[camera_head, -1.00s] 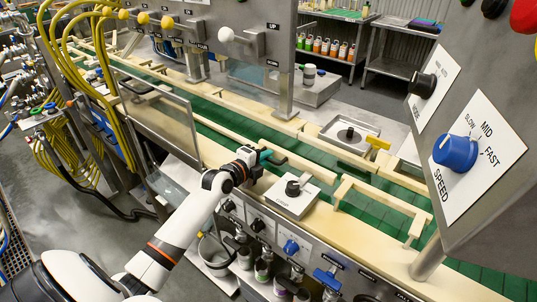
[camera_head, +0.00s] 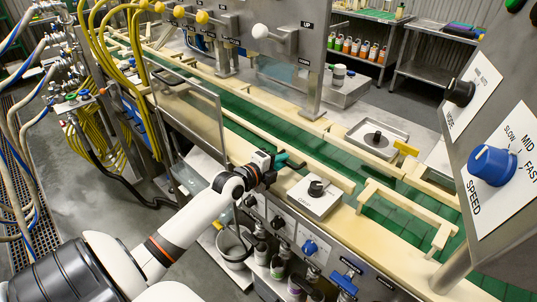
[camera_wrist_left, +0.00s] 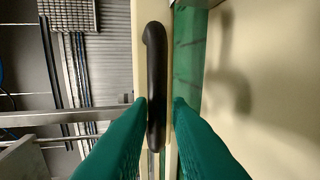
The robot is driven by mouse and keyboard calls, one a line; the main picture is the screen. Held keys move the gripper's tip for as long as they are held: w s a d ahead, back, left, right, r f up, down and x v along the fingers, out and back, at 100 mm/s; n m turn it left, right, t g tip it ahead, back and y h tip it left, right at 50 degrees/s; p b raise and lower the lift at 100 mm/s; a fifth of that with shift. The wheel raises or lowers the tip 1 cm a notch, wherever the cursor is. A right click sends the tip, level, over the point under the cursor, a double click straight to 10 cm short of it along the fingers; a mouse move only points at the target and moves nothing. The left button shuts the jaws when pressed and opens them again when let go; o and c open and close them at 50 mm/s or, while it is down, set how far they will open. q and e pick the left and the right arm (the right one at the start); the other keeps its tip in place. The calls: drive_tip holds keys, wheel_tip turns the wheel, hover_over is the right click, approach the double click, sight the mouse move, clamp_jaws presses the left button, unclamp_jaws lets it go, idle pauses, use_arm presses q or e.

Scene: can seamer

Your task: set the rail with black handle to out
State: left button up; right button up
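The black handle (camera_wrist_left: 156,85) is a long bar, close up in the left wrist view. It runs lengthwise along a cream strip (camera_wrist_left: 139,50), which looks like part of the rail, beside the green conveyor. My left gripper (camera_wrist_left: 160,100) has its two teal fingers on either side of the handle, with a thin gap visible beside it. In the head view the left gripper (camera_head: 284,160) is at the front edge of the conveyor, just behind a small box with a black knob (camera_head: 316,188). The gripper hides much of the handle there. My right gripper is not in view.
The green conveyor (camera_head: 345,163) runs diagonally behind the gripper between cream rails. A clear guard panel (camera_head: 190,110) stands to the left. A control panel with a blue speed knob (camera_head: 492,165) is at the right. A grey bucket (camera_head: 234,245) is under the arm.

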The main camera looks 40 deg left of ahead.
use_arm(q)
drive_tip(key=d+b+v, duration=0.1)
drive_tip(key=b+v, duration=0.1)
drive_tip(key=v, duration=0.9)
drive_tip(key=shift+s+a, duration=0.25)
drive_tip(key=shift+a, duration=0.2)
